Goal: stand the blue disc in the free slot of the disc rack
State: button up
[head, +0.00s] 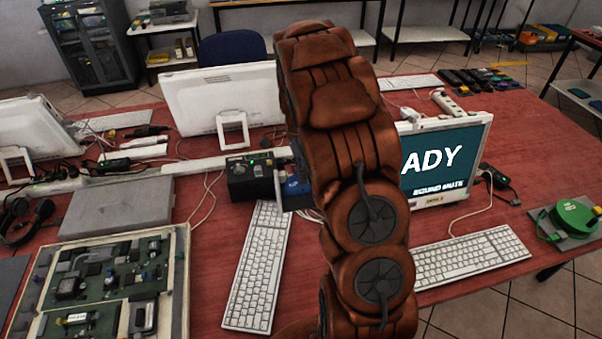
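My arm rises through the middle of the head view and covers much of the table behind it. My gripper cannot be made out. A small blue item (296,187) shows at the left edge of my arm, beside a black box (250,179); most of it is hidden, so I cannot tell whether it is the blue disc. I cannot make out a disc rack or its free slot. A green round reel-like object (574,217) lies on a grey plate at the right edge of the table.
The red table (210,225) holds white keyboards (256,268), a monitor (446,165) reading "ADY" right of my arm, another monitor (222,97) turned away, a grey flat case (117,207) and a circuit-board tray (108,285). Loose cables run between them. Bare tabletop shows right of the monitor.

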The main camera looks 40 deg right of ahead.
grip_shut()
jog(key=p+v, duration=0.2)
jog(key=v, duration=1.1)
dwell(1.2)
